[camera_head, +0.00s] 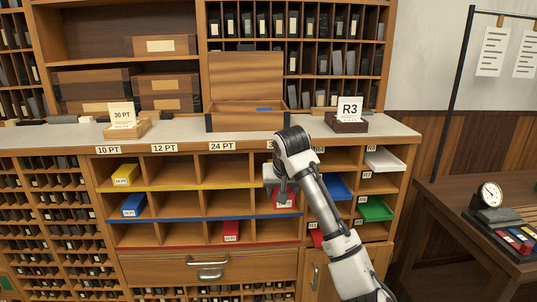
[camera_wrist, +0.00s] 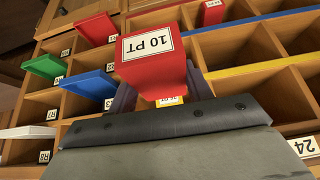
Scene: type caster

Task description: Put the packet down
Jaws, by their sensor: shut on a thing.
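My gripper (camera_head: 281,188) is shut on a red packet (camera_head: 287,200) in front of the right-hand part of the type case. In the wrist view the gripper (camera_wrist: 163,92) has its dark fingers on both sides of the red packet (camera_wrist: 150,68), whose white label reads 10 PT upside down. A small yellow labelled piece (camera_wrist: 168,101) shows just beside the packet there. On the counter, one card (camera_head: 121,114) reads 30 PT and another (camera_head: 349,109) reads R3. My arm hides part of the case's right columns.
The case has compartments behind yellow, blue and red strips. A yellow packet (camera_head: 125,174), a blue packet (camera_head: 132,205) and a red packet (camera_head: 231,231) lie in some. Several compartments look empty.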

